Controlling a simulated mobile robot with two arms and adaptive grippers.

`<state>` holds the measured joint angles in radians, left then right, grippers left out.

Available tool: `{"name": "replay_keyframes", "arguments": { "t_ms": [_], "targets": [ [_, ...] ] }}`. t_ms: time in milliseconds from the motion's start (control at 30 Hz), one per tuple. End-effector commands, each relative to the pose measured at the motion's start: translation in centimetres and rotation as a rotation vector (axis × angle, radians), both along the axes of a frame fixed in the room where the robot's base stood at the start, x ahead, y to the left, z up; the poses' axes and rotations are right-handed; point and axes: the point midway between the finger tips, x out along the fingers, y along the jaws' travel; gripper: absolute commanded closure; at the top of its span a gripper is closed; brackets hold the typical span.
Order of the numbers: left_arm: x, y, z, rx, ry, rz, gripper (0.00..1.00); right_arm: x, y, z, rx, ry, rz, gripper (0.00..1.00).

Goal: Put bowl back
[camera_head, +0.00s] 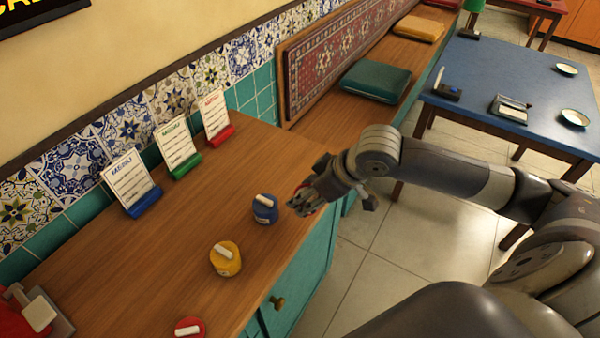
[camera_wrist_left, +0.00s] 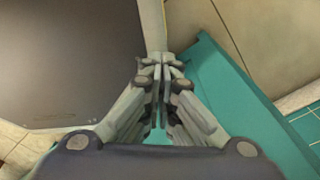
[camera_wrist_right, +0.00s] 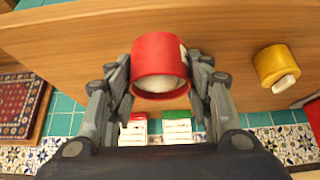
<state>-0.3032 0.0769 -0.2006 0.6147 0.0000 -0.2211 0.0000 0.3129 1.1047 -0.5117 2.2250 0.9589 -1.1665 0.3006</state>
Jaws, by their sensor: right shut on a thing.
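My right gripper (camera_wrist_right: 160,88) is shut on a red bowl (camera_wrist_right: 161,60), a round cup-like vessel with a pale inside, held between its fingers in the right wrist view. In the head view this gripper (camera_head: 303,200) is at the right edge of the wooden counter (camera_head: 150,255), just right of a blue pot (camera_head: 265,209). Only a little red of the bowl shows there, mostly hidden by the fingers. I cannot tell whether the bowl touches the counter. My left gripper (camera_wrist_left: 161,95) has its fingers together and empty in the left wrist view. It is outside the head view.
A yellow pot (camera_head: 226,260) and a red pot (camera_head: 189,327) stand along the counter's front. Blue, green and red menu holders (camera_head: 217,128) stand by the tiled wall. A blue table (camera_head: 530,85) with small dishes is at the upper right. The counter's middle is clear.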

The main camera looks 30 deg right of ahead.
Motion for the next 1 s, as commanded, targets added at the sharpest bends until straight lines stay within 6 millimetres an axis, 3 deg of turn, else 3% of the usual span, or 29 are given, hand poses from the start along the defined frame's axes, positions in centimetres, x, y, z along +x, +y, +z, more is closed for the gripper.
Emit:
{"name": "replay_keyframes", "arguments": {
  "t_ms": [600,800,1000],
  "targets": [
    [0.7,0.1,1.7,0.0,-0.012,-0.001,1.0,12.2,-4.6,-0.9,0.003,-0.003,-0.003,0.82],
    [0.7,0.2,1.9,0.001,-0.013,-0.001,1.0,14.2,-5.4,-1.2,0.003,-0.003,0.0,0.82],
    [0.7,0.2,2.1,0.002,-0.011,-0.001,1.0,14.4,-5.5,-2.2,0.0,0.001,0.001,0.82]
  ]
}}
